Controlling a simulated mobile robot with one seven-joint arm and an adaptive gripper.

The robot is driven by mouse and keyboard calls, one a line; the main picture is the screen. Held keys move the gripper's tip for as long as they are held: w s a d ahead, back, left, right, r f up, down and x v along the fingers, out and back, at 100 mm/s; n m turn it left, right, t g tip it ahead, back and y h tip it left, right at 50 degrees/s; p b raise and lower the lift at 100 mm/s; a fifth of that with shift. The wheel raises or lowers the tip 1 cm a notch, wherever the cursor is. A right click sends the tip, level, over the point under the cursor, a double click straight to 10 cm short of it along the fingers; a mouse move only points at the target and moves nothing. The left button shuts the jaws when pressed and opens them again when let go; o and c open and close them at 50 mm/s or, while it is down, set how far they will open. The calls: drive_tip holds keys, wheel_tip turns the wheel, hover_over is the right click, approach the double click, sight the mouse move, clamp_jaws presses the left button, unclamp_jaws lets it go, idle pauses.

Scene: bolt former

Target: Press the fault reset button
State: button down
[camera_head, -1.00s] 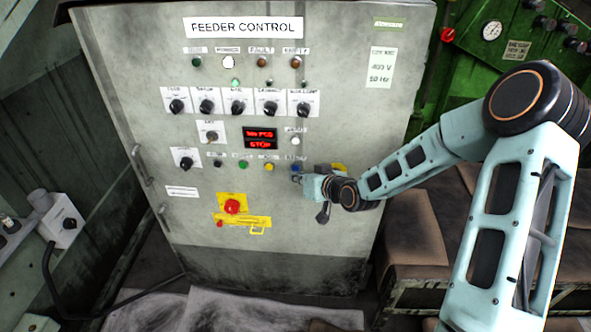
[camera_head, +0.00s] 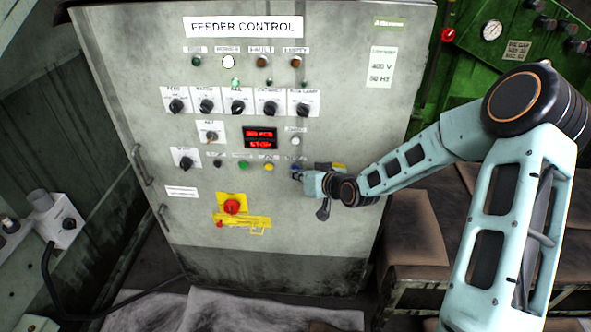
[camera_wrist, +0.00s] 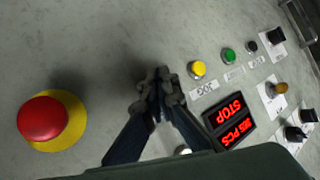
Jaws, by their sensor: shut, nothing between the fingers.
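The grey feeder control cabinet (camera_head: 345,110) carries a row of small push buttons: black (camera_head: 217,164), green (camera_head: 243,164) and yellow (camera_head: 269,167). A bit of blue (camera_head: 295,168) shows at the row's right end, beside my fingertips. I cannot read which button is labelled fault reset. My gripper (camera_head: 299,177) is shut and empty at the panel, right of the yellow button. In the wrist view my gripper (camera_wrist: 158,76) points at the panel, next to the yellow button (camera_wrist: 197,69). The spot behind the fingertips is hidden, and I cannot tell whether they touch anything.
A red mushroom button (camera_head: 231,206) on a yellow plate sits lower left of my gripper. A red display (camera_head: 261,138) and a white button (camera_head: 296,141) are above it. Selector switches (camera_head: 238,106) line the panel higher up. Brown boxes (camera_head: 415,225) stand to the right.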

drive_tip(key=shift+w, duration=0.2)
idle(0.3)
drive_tip(key=shift+s, duration=0.85)
drive_tip(key=shift+s, duration=0.1)
drive_tip(key=s+b, duration=0.1)
drive_tip(key=s, duration=0.3)
drive_tip(key=shift+s+a, duration=0.1)
drive_tip(key=shift+s, duration=0.3)
drive_tip(key=shift+r, duration=0.1)
idle(0.4)
